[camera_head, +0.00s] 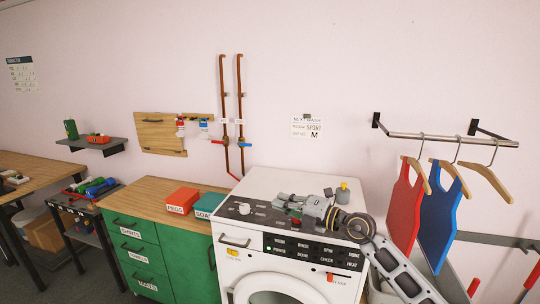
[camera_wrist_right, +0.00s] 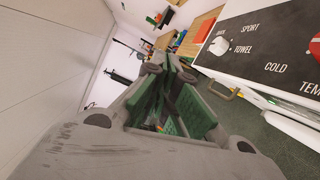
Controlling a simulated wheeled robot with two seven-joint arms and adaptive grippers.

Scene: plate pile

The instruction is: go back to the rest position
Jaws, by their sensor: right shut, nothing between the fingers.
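My right arm comes in from the lower right in the head view. Its gripper (camera_head: 282,198) is in front of the top part of the white washing machine (camera_head: 262,183), pointing left, near the control panel. In the right wrist view the fingers of my right gripper (camera_wrist_right: 164,65) are together with nothing between them. The panel (camera_wrist_right: 270,45), with its white dial and SPORT, TOWEL and COLD labels, is close on the right there. My left gripper is in neither view.
Left of the machine stands a green cabinet (camera_head: 139,252) with a red PEGS box (camera_head: 182,200) and a teal SOAK box (camera_head: 208,205). Right of it, a red vest (camera_head: 405,207) and a blue vest (camera_head: 440,215) hang from a wall rail (camera_head: 440,138). Copper pipes (camera_head: 240,110) run up the wall behind.

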